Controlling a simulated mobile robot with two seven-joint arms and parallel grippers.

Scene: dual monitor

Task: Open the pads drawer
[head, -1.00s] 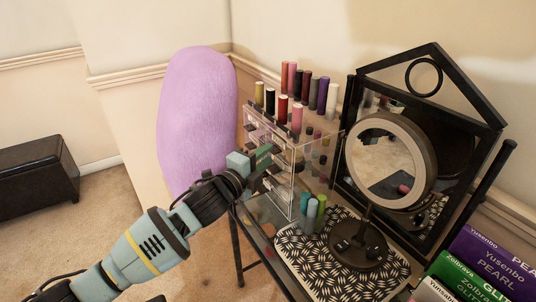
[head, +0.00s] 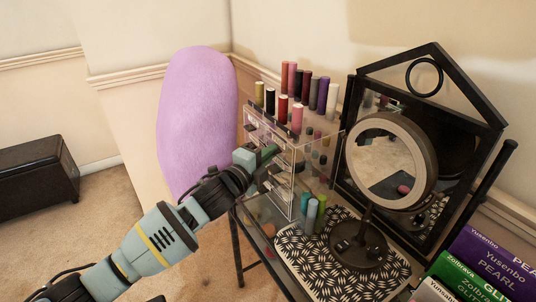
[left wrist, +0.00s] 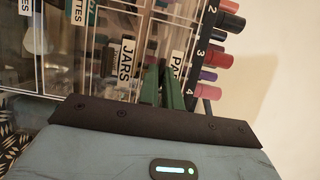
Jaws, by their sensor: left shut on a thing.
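The clear organizer (head: 296,172) with stacked drawers stands on the glass-topped table, lipsticks along its top. In the left wrist view the pads drawer's label (left wrist: 176,68) is partly covered by my fingers; only "PA" reads. It is the drawer closest to the lipsticks, beside the one labelled JARS (left wrist: 126,60). My left gripper (head: 270,153) is at the organizer's front, near its top. Its green fingers (left wrist: 162,88) are close together at the pads drawer front, shut on what appears to be its handle, which they hide. I cannot tell whether the drawer is pulled out.
A round mirror (head: 388,160) on a stand and several small bottles (head: 312,212) stand on a patterned mat (head: 300,262) right of the organizer. A purple rounded object (head: 197,120) stands behind my left arm.

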